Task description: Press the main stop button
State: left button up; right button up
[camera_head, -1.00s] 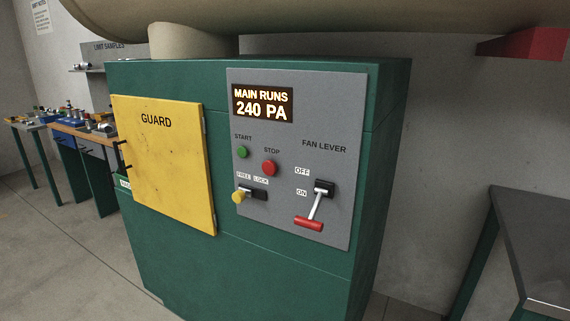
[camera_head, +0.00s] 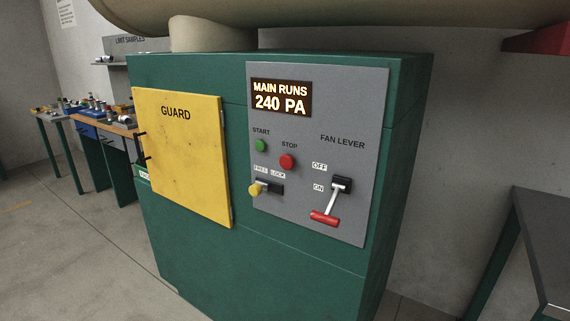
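The red stop button (camera_head: 287,162) sits on the grey control panel (camera_head: 350,100) of a green cabinet, under the label STOP. The green start button (camera_head: 261,145) is to its upper left. The lit display (camera_head: 281,98) above reads MAIN RUNS, 240 PA. Below the buttons, a yellow-knobbed latch (camera_head: 256,188) has its knob at the FREE side of the FREE/LOCK labels. The fan lever (camera_head: 326,217) has a red handle and points down, near the ON label. Neither of my grippers is in view.
The yellow guard door (camera_head: 185,160) is shut on the cabinet's left. A workbench (camera_head: 105,128) with several small parts stands at the far left. A dark table (camera_head: 545,235) stands at the right. A large beige duct (camera_head: 330,15) runs above. Floor is clear at front left.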

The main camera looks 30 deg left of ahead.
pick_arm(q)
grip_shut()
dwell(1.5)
